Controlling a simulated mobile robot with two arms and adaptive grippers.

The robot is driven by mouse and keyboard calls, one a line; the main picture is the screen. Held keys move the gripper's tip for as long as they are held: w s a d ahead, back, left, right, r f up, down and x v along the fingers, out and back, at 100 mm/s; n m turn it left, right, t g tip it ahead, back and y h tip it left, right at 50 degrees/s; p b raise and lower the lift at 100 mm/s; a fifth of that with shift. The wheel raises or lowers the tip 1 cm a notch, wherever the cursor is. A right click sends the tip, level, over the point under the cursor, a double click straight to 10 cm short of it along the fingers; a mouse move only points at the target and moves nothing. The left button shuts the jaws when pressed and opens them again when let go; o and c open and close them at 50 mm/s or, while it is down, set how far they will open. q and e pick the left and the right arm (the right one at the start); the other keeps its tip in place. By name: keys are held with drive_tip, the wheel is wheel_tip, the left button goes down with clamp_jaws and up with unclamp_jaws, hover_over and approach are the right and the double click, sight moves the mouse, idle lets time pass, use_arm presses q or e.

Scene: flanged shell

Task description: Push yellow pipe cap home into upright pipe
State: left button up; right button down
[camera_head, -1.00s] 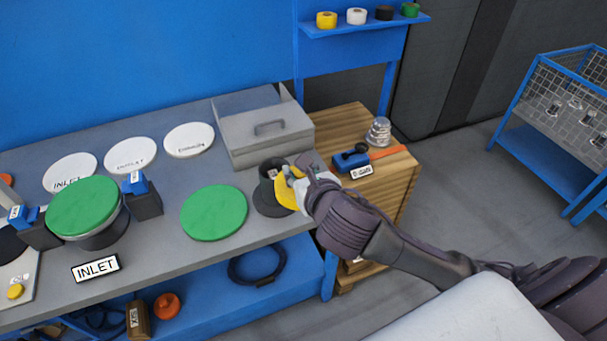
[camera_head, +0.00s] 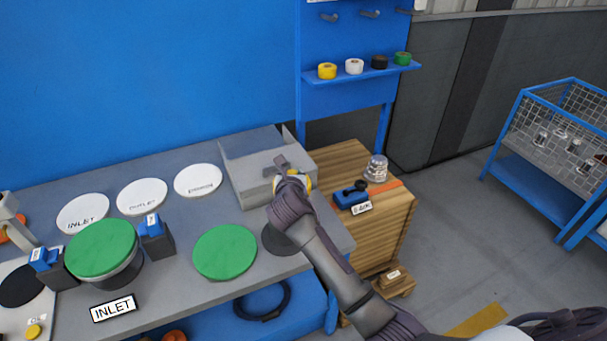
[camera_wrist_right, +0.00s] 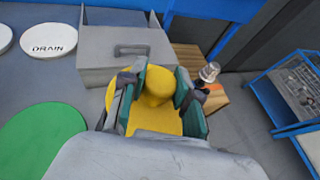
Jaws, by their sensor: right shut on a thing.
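The yellow pipe cap (camera_wrist_right: 155,115) is between the green-lined fingers of my right gripper (camera_wrist_right: 158,98) in the right wrist view. In the head view my right gripper (camera_head: 293,173) is shut on the cap, and only a sliver of yellow shows beside it. The upright pipe's dark round base (camera_head: 272,241) shows on the bench beside my right arm. The rest of the pipe is hidden behind the arm. The cap is raised clear of the bench. A pale grey part cuts in at the left edge of the head view; I cannot tell if it is my left gripper.
A grey box with a handle (camera_head: 258,160) stands behind my right gripper. A green disc (camera_head: 225,252) lies left of the pipe base. A wooden cabinet (camera_head: 350,230) with a blue tool (camera_head: 350,196) and a silver part (camera_head: 376,168) stands at the right.

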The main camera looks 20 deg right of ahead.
drive_tip(key=shift+w+a+f+p, duration=0.2)
drive_tip(key=shift+w+a+f, duration=0.1)
drive_tip(key=shift+w+a, duration=0.15)
drive_tip(key=shift+w+a+f+p, duration=0.15)
drive_tip(key=shift+w+a+f, duration=0.15)
drive_tip(key=shift+a, duration=0.25)
drive_tip(key=shift+w+a+f, duration=0.15)
drive_tip(key=shift+a+f, duration=0.1)
drive_tip(key=shift+a, duration=0.05)
drive_tip(key=shift+r+p, duration=0.15)
drive_tip(key=shift+p, duration=0.55)
wheel_tip(320, 180, down, 6)
drive_tip(key=b, duration=0.3)
drive_tip(key=shift+b, duration=0.35)
drive_tip(key=shift+p, duration=0.5)
drive_tip(key=shift+p, duration=0.3)
drive_tip(key=shift+p, duration=0.3)
